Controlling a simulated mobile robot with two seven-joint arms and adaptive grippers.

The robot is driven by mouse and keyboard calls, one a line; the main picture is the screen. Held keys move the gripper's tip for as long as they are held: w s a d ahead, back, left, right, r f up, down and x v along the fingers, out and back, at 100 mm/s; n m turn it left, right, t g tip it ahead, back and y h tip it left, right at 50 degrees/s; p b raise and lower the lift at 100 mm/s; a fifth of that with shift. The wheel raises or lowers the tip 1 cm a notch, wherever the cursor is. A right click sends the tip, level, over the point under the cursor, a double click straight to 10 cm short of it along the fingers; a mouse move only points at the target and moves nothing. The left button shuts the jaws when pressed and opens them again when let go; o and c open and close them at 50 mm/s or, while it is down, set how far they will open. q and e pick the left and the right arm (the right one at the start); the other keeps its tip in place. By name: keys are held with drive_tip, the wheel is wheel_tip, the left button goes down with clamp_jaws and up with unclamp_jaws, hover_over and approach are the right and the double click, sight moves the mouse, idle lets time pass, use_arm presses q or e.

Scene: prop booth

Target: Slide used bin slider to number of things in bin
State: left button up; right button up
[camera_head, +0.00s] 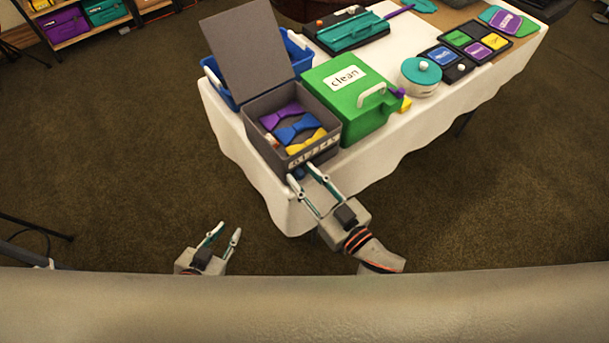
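The used bin is a grey box (322,157) with its lid (246,48) standing open, at the near left end of the table. Inside lie a purple bow tie (283,115), a blue bow tie (297,129) and a yellow bow tie (306,142). A white number strip (314,151) runs along its front rim. A small blue piece, seemingly the slider (298,172), shows below the strip's left end. My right gripper (300,174) is open, its fingertips around or just in front of that piece; contact is unclear. My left gripper (228,229) is open and empty, away from the table.
A green box marked clean (345,104) stands close right of the bin. A blue tray (216,81) is behind the lid. A teal-lidded pot (421,75), a card board (477,38) and a teal case (352,31) occupy the white-clothed table (444,109). Floor is clear left of it.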

sight(325, 150)
drive_tip(key=shift+w+a, duration=0.1)
drive_tip(key=shift+w, duration=0.05)
drive_tip(key=shift+c, duration=0.3)
clamp_jaws()
drive_tip(key=w+d+p, duration=0.1)
drive_tip(key=d, duration=0.1)
drive_tip(key=w+d, duration=0.2)
drive_tip(key=w+d+p, duration=0.1)
drive_tip(key=w+d, duration=0.1)
drive_tip(key=shift+d+p, duration=0.35)
drive_tip(key=shift+d, duration=0.05)
drive_tip(key=shift+w+d, duration=0.15)
drive_tip(key=shift+d, duration=0.05)
drive_tip(key=shift+o, duration=0.3)
unclamp_jaws()
